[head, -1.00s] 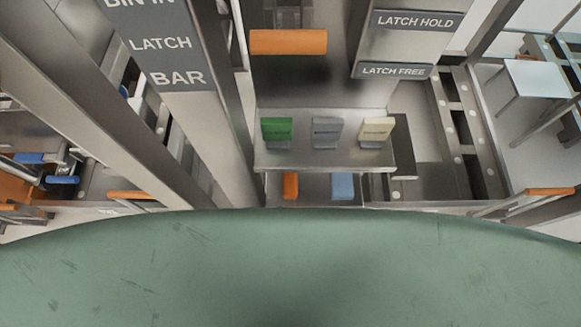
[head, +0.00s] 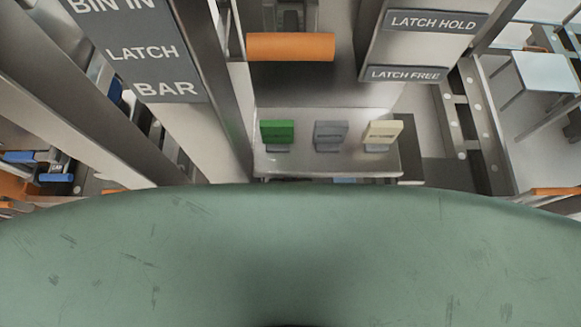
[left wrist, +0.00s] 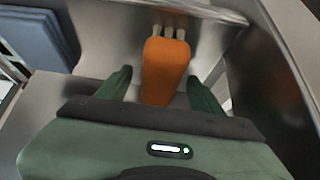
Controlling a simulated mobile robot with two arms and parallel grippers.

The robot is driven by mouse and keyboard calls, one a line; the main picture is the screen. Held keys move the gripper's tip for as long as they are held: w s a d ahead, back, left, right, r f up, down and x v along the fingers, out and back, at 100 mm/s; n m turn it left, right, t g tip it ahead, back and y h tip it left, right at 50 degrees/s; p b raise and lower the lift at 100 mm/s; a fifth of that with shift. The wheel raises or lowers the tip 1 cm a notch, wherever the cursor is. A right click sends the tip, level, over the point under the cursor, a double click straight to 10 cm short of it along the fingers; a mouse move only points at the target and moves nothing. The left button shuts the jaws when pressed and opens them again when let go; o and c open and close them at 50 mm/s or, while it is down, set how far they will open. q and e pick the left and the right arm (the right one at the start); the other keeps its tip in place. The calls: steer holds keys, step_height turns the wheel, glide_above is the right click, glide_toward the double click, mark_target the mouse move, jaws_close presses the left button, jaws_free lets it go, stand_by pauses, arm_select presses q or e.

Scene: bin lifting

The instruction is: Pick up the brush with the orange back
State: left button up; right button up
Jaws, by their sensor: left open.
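In the left wrist view the brush with the orange back (left wrist: 166,66) lies in a metal tray or shelf, with pale bristle tufts at its far end. My left gripper (left wrist: 160,82) is open, with one green finger on each side of the orange back. Gaps show between the fingers and the brush; I cannot tell how far down the fingertips reach. In the head view neither the brush nor the left gripper shows; my green body covers the lower part. My right gripper is in neither view.
A blue-grey object (left wrist: 38,32) lies left of the tray wall. Metal walls (left wrist: 262,75) rise close on the right. In the head view a shelf (head: 300,168) bears green (head: 277,132), grey (head: 330,135) and cream (head: 382,133) blocks, below an orange bar (head: 290,47).

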arm_select(q)
steer(key=shift+w+f, duration=0.1)
steer(key=shift+f, duration=0.1)
jaws_close()
steer(key=shift+r, duration=0.1)
